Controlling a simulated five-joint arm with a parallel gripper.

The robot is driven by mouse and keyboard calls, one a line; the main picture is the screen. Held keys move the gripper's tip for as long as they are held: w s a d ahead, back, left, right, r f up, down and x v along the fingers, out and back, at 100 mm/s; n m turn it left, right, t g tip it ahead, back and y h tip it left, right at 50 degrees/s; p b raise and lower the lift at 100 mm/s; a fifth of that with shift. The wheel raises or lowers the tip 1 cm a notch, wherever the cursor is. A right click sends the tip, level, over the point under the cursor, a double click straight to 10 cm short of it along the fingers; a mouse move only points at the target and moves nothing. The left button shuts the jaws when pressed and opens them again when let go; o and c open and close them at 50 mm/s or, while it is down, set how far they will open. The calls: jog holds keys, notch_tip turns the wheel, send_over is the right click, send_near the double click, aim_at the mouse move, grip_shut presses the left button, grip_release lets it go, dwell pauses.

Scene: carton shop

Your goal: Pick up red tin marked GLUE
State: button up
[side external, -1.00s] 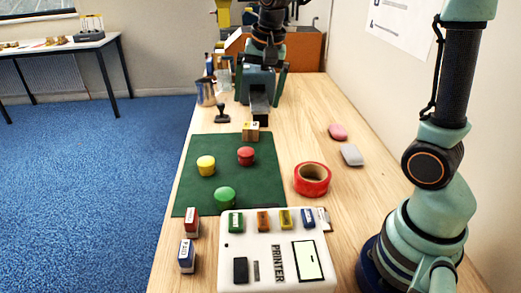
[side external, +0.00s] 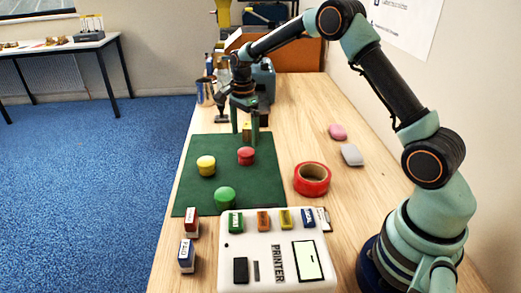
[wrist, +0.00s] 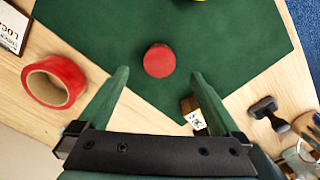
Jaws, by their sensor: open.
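A round red tin (side external: 246,156) stands on the dark green mat (side external: 260,190), near its far right part. The tin also shows in the wrist view (wrist: 159,60), seen from above; no lettering on it can be read. My gripper (side external: 245,138) is open and empty, pointing down just behind and above the tin in the side view. In the wrist view my gripper (wrist: 160,73) has its two green fingers spread, with the tin ahead between their tips. I see no contact with the tin.
A yellow tin (side external: 206,165) and a green tin (side external: 225,196) share the mat. Red tape (side external: 312,179), a black-handled stamp (wrist: 264,108) and a white printer (side external: 275,275) stand around the mat.

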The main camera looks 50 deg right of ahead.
aim_at(246, 151)
jog(key=shift+d+f, duration=0.1)
jog(key=shift+f, duration=3.85)
jog(key=c, duration=1.5)
jog(key=shift+r, duration=0.1)
